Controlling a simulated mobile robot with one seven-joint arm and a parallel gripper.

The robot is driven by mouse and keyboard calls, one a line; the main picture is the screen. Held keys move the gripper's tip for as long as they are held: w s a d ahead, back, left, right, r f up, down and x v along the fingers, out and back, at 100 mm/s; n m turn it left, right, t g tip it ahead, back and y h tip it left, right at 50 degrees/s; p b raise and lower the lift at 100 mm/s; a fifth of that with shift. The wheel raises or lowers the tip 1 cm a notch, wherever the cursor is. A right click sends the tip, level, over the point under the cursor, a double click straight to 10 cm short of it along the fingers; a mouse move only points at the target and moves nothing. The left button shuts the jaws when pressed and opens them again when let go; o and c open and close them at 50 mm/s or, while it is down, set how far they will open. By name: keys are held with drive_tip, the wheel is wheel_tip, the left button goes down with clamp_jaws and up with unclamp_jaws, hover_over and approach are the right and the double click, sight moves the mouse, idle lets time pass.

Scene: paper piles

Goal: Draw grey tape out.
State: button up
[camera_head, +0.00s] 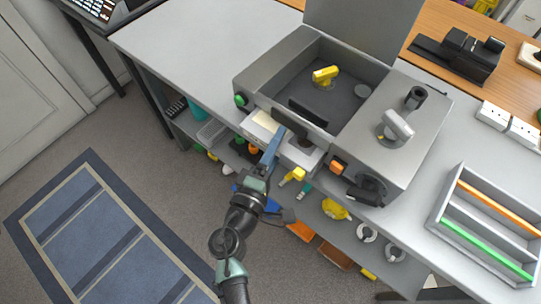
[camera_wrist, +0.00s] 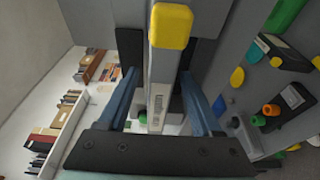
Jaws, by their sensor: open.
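My gripper (camera_head: 271,150) is at the front of the grey open-topped machine (camera_head: 264,83). In the wrist view its two blue fingers (camera_wrist: 165,100) are apart, one on each side of a pale grey bar with a yellow end (camera_wrist: 171,27). I cannot tell whether they touch the bar. Pale rolls (camera_head: 367,232) also stand on the shelf below; I cannot tell which thing is the grey tape.
A yellow piece (camera_head: 325,74) is in the bin. A grey tray (camera_head: 486,228) with orange and green bars is on the worktop at right. The raised lid (camera_head: 365,30) stands behind the bin. The worktop's left part (camera_head: 190,50) is clear.

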drive_tip(key=shift+w+d, duration=0.1)
drive_tip(key=shift+w, duration=0.05)
drive_tip(key=shift+c, duration=0.2)
clamp_jaws()
